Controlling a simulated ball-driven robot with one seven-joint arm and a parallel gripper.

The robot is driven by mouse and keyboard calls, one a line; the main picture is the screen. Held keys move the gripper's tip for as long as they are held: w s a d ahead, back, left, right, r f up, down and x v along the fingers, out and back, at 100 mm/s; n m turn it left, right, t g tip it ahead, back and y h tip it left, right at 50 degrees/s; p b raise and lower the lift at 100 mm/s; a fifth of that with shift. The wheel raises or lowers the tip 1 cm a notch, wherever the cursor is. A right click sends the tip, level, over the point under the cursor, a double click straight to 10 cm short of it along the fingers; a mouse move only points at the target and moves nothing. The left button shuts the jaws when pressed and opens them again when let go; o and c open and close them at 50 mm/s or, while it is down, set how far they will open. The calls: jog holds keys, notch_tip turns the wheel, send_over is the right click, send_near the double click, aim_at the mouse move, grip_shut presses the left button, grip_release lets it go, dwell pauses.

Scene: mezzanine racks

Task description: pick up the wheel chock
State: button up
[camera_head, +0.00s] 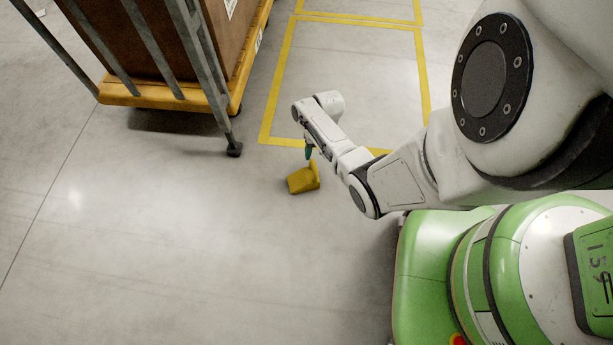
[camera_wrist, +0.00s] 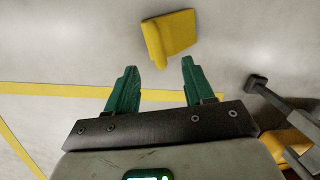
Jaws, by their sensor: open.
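The wheel chock (camera_head: 303,180) is a small yellow wedge on the grey floor, left of my arm in the head view. In the wrist view the wheel chock (camera_wrist: 170,37) lies beyond the fingertips, near the top and roughly centred between them. My gripper (camera_wrist: 158,72) has two green fingers spread apart with nothing between them. In the head view only a bit of my gripper (camera_head: 308,152) shows, just above the chock and hiding little of it. I cannot tell the exact gap between fingertips and chock.
A cart (camera_head: 170,97) with a yellow base, grey bars and a brown box stands at the upper left. Its dark foot (camera_head: 234,149) is near the chock. Yellow floor lines (camera_head: 275,85) run behind the chock. The floor at the lower left is clear.

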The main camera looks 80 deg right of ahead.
aim_at(315, 165)
jog(key=f+b, duration=0.2)
jog(key=f, duration=0.1)
jog(key=a+f+b, duration=0.1)
jog(key=f+b, duration=0.2)
jog(key=f, duration=0.1)
jog(key=f+b, duration=0.2)
jog(key=f, duration=0.1)
jog(key=shift+w+a+f, duration=0.2)
jog(key=shift+w+f, duration=0.15)
jog(key=shift+c, duration=0.3)
grip_shut()
dwell(0.9)
